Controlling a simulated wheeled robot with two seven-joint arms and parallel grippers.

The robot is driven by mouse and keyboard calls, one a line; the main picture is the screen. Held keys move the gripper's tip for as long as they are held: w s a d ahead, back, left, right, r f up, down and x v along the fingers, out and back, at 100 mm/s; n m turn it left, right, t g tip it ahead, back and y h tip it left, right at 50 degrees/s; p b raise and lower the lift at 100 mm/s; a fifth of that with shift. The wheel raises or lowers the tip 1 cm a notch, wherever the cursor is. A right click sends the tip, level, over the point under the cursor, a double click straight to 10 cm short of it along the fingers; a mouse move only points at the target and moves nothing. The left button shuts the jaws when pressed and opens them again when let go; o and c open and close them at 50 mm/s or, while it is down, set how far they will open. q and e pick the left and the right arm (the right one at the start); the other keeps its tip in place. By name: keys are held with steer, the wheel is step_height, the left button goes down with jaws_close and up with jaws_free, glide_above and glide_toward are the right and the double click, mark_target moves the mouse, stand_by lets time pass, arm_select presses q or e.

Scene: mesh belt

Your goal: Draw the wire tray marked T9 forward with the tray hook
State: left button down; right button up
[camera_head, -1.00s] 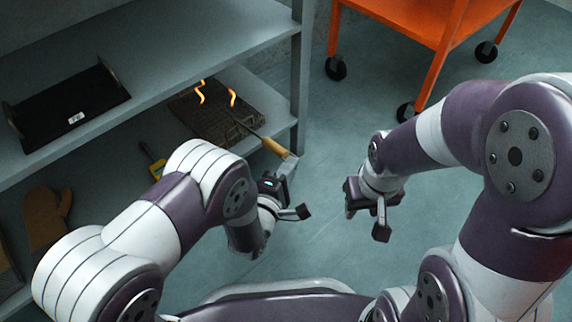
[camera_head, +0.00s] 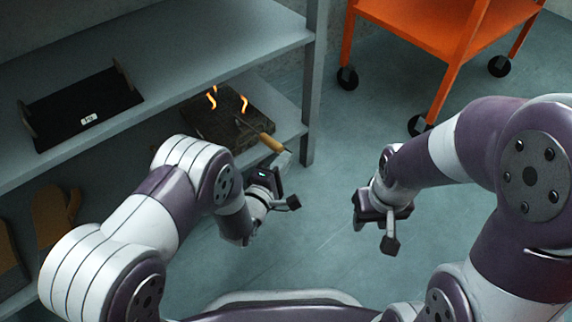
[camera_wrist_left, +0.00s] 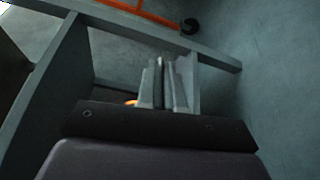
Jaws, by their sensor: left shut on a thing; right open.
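The dark wire tray (camera_head: 204,125) lies on the lower shelf, with two curled orange pieces on or above it. I cannot read a T9 mark on it. The tray hook's wooden handle (camera_head: 272,143) slopes down to the right from its thin rod, which reaches over the tray. I cannot tell whether its tip has caught the tray. My left gripper (camera_head: 281,161) is shut on the tray hook at its handle end, by the shelf's front edge. Its close-set fingers (camera_wrist_left: 163,84) show in the left wrist view; the handle is hidden there. My right gripper (camera_head: 375,232) is open and empty over the floor.
A black tray (camera_head: 62,108) with a small white label lies on the upper shelf (camera_head: 190,70). A brown mitt (camera_head: 52,212) is at the lower left. A shelf post (camera_head: 313,90) stands right of the wire tray. An orange cart (camera_head: 400,28) is behind; the floor between is clear.

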arm_select(q)
steer(key=shift+r, duration=0.15)
step_height(320, 180, up, 8)
steer(key=p, duration=0.8)
steer(key=shift+r, duration=0.15)
steer(key=shift+s+d, duration=0.1)
steer(key=s+d+p, duration=0.1)
steer(key=s+d, duration=0.6)
steer(key=s, duration=0.2)
steer(key=shift+s+p, duration=0.25)
steer(key=shift+p, duration=0.1)
stand_by(0.5)
